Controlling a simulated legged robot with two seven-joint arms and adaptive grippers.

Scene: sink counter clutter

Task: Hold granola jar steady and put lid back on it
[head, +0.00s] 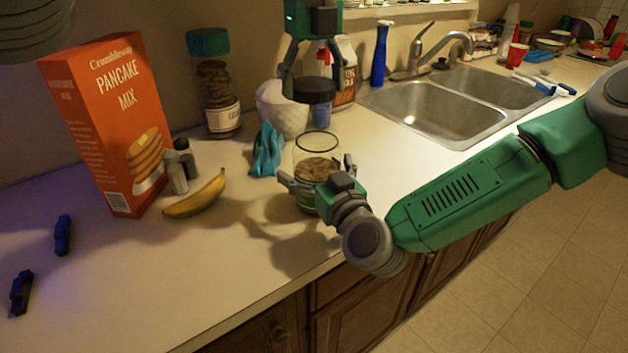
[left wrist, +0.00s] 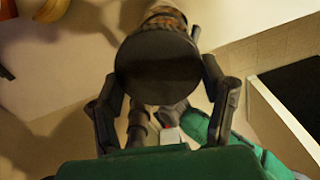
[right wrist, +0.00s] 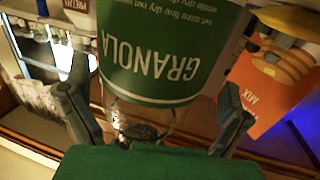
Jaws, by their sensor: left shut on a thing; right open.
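The granola jar (head: 318,143) is clear glass, lidless and upright on the counter, with brown contents. Its green and white GRANOLA label (right wrist: 165,75) fills the right wrist view. The dark round lid (head: 315,90) is gripped by my left gripper (head: 315,82) and hangs above the jar mouth, apart from it. In the left wrist view the lid (left wrist: 157,65) sits between the fingers of the gripper (left wrist: 162,90) and hides most of the jar. My right gripper (head: 318,173) is open, with one finger on each side of the jar. In the right wrist view its fingers (right wrist: 152,100) straddle the jar.
A pancake mix box (head: 105,125), small shakers (head: 178,172), a banana (head: 195,195) and a green-lidded jar (head: 214,90) stand or lie to the left. The sink (head: 440,110) lies right. The counter's front edge is close.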

